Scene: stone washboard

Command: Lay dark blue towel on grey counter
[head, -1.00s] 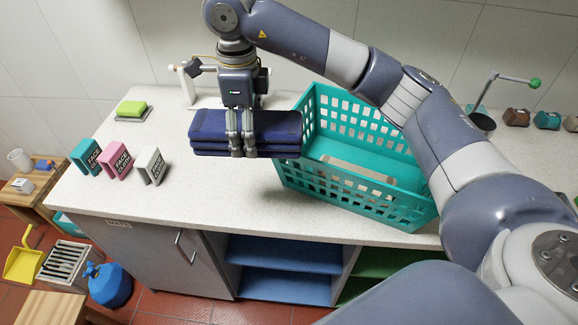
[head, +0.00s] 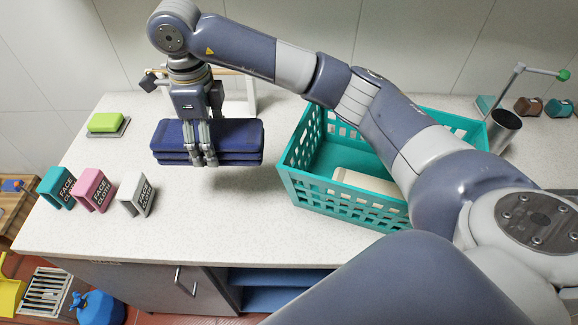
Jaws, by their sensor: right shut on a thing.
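The dark blue towel (head: 238,141) is folded into a thick flat stack. My right gripper (head: 204,158) is shut on its near edge and holds it roughly level. The towel is over the grey counter (head: 200,215), left of the teal basket; a faint shadow lies beneath it, and it seems slightly above the surface. My left gripper is not in view.
The teal basket (head: 300,190) stands on the right with a pale folded item (head: 365,184) inside. Teal, pink and white face cloth holders (head: 137,195) stand on the left. A green sponge (head: 106,121) lies at the back left. Counter in front of the towel is clear.

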